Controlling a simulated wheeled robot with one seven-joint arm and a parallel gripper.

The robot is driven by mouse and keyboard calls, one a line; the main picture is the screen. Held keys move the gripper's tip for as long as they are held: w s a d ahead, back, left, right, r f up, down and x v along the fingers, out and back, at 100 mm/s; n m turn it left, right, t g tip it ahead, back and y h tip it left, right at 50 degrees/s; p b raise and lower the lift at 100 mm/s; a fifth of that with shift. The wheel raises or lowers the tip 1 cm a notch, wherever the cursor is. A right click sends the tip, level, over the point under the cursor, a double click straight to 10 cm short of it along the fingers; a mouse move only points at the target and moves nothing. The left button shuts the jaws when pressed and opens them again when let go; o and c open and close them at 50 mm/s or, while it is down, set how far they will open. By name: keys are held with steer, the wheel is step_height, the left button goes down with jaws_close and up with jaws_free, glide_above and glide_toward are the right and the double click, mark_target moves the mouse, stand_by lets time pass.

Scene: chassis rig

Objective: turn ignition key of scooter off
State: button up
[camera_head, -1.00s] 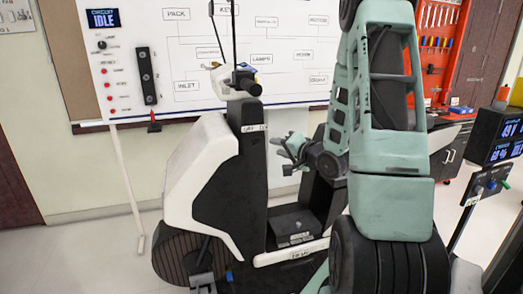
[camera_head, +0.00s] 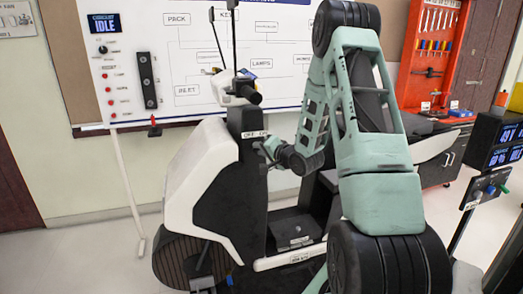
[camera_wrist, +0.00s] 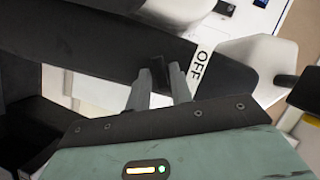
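The scooter (camera_head: 205,175) stands in the middle of the head view, with a white front shield and a black column. The black ignition key (camera_wrist: 158,72) shows in the wrist view on the dark column face, beside a white OFF label (camera_wrist: 201,65). My gripper (camera_wrist: 160,75) has one grey finger on each side of the key. I cannot tell whether both fingers press on it. In the head view my gripper (camera_head: 266,150) is at the column, just below the label strip (camera_head: 253,134). The key is too small to make out there.
A whiteboard panel (camera_head: 185,55) with an IDLE display (camera_head: 104,23) stands behind the scooter. The handlebar (camera_head: 240,88) rises above the column. A red tool board (camera_head: 430,55) and a display post (camera_head: 495,140) are at the right.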

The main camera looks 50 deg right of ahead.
jaws_close()
steer(key=shift+n, duration=0.3)
steer(key=shift+w+a+r+n+g+h+b, duration=0.1)
steer(key=shift+n+g+h+b, duration=0.55)
steer(key=shift+n+b, duration=0.6)
steer(key=shift+w+a+r+n+g+h+b, duration=0.15)
steer(key=shift+n+g+h+b, duration=0.45)
steer(key=shift+n+b, duration=0.65)
steer(key=shift+s+a+f+n+g+h+b, duration=0.1)
steer(key=shift+n+g+h+b, duration=0.55)
steer(key=shift+n+b, duration=0.55)
steer(key=shift+r+n, duration=0.1)
steer(key=shift+n, duration=0.2)
